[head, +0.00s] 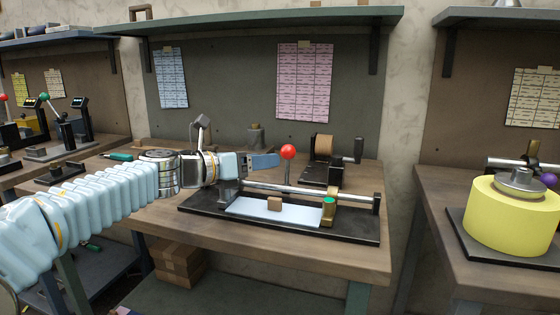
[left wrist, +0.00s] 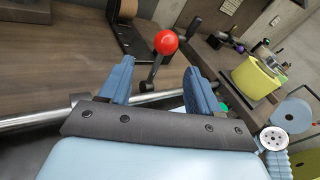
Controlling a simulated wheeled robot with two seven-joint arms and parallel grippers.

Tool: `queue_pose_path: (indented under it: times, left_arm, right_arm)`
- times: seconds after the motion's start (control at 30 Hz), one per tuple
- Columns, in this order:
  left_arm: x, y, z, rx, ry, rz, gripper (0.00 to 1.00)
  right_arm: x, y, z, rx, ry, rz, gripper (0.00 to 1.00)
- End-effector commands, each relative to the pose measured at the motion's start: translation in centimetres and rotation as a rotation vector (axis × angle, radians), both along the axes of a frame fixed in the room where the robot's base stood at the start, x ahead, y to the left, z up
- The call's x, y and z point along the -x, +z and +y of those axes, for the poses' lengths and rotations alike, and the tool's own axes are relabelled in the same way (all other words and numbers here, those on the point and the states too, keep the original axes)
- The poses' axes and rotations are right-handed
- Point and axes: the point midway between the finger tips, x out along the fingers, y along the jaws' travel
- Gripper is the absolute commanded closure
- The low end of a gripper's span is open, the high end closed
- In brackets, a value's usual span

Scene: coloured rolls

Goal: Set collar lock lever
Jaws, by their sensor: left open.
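The lever (head: 288,153) has a red ball on a thin dark stem and stands nearly upright behind the steel rod (head: 290,189). In the left wrist view the red ball (left wrist: 165,42) shows beyond the fingers, between their tips, with the stem leaning slightly. A brass-coloured block (head: 330,212) with a green top sits at the rod's right end; which part is the collar I cannot tell. My left gripper (head: 266,160) is open and empty, just left of the red ball; its blue fingers also show in the left wrist view (left wrist: 161,72). My right gripper is not seen.
Behind stands a holder with a brown roll (head: 323,145). A yellow roll (head: 512,215) stands on the right bench. The table front is clear.

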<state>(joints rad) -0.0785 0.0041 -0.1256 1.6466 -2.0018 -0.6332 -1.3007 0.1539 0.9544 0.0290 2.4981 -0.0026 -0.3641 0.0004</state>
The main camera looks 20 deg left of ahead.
Motion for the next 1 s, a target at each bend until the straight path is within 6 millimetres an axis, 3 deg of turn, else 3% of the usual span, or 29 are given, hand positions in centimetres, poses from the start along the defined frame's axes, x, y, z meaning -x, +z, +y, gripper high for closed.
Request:
queue_pose_path:
  times: [0.2, 0.5, 0.67, 0.77, 0.83, 0.93, 1.0]
  left_arm:
    - [2.3, 0.2, 1.8, 0.0, 0.003, 0.002, 0.37]
    - [2.7, 0.3, 2.0, -0.001, 0.001, 0.002, 0.37]
    - [2.8, 0.7, 1.8, 0.07, 0.013, 0.024, 0.59]
    - [3.2, 1.9, 1.4, 0.308, 0.049, 0.103, 0.74]
    - [3.7, 3.2, 1.3, 0.593, 0.078, 0.202, 0.85]
    - [4.7, 4.9, 1.3, 1.108, 0.097, 0.405, 1.0]
    - [5.5, 5.6, 1.6, 1.498, 0.085, 0.575, 1.0]
  right_arm:
    - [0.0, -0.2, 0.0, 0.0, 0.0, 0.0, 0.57]
    - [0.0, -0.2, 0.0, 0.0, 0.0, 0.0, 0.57]
    - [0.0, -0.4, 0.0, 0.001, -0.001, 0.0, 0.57]
    - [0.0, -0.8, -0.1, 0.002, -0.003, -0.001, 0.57]
    - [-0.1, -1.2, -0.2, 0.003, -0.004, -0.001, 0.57]
    - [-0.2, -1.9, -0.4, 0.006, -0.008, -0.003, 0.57]
    - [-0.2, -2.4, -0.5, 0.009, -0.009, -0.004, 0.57]
